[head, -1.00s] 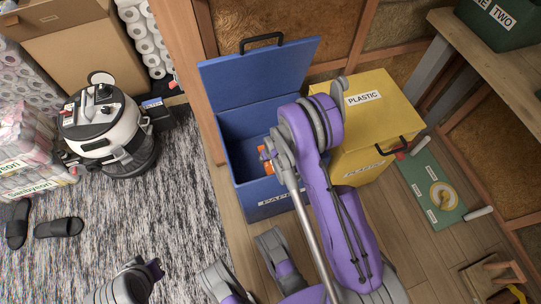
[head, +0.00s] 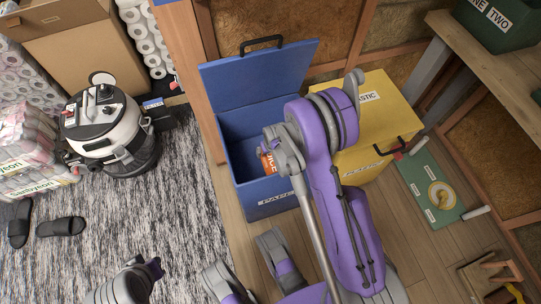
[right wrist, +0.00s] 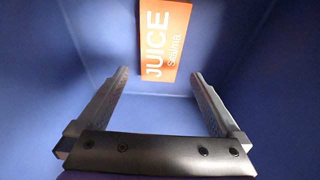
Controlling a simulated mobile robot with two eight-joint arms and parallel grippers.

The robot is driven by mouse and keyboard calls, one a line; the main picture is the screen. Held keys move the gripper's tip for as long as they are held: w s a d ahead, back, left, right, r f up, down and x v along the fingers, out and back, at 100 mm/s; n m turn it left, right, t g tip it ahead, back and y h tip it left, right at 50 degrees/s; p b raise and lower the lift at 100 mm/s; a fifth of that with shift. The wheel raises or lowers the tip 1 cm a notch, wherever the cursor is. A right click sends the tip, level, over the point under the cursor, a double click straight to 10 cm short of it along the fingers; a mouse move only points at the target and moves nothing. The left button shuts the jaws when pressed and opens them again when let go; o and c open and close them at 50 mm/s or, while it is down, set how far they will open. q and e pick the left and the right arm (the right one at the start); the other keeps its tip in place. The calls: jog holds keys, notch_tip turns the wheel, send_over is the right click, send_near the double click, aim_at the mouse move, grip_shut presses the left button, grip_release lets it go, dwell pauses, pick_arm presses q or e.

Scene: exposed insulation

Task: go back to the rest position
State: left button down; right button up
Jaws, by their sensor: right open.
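My right gripper (right wrist: 160,78) is open and empty in the right wrist view. Its two fingers stand apart inside the blue box. An orange carton marked JUICE (right wrist: 162,42) lies beyond the fingertips, and no finger touches it visibly. In the head view my right arm reaches over the blue paper box (head: 240,170), with the wrist (head: 272,143) at the box opening. The fingers are hidden there by the wrist and box. Part of the orange carton (head: 269,163) shows beside the wrist. My left gripper cannot be made out.
The blue box's open lid (head: 260,80) stands upright behind. A yellow plastic box (head: 400,120) is close on the right. A green board (head: 430,190) lies further right. A wooden post (head: 190,80) rises left of the box. A vacuum cleaner (head: 105,140) stands on the grey rug (head: 150,215).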

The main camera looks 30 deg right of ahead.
pick_arm(q)
jog(key=shift+s+r+p, duration=0.15)
jog(key=shift+r+p, duration=0.3)
jog(key=shift+r, duration=0.15)
pick_arm(e)
notch_tip(320, 180, up, 4)
jog(key=shift+r, duration=0.1)
jog(key=s+a+r+n, duration=0.1)
jog(key=s+a+r, duration=0.25)
jog(key=r, duration=0.45)
jog(key=s+a+r, duration=0.3)
jog(key=s+r, duration=0.2)
jog(key=r, duration=0.3)
jog(key=s+a+r+n+t, duration=0.1)
jog(key=s+a+r, duration=0.15)
jog(key=s, duration=0.45)
jog(key=s+a+r+n, duration=0.1)
jog(key=s+r, duration=0.3)
jog(key=s, duration=0.3)
pick_arm(q)
notch_tip(320, 180, up, 27)
jog(key=w+t+p, duration=0.1)
jog(key=p, duration=2.2)
pick_arm(e)
notch_tip(320, 180, up, 26)
jog(key=w+t, duration=0.1)
jog(key=w, duration=0.1)
jog(key=shift+f+y, duration=0.2)
jog(key=shift+y, duration=0.2)
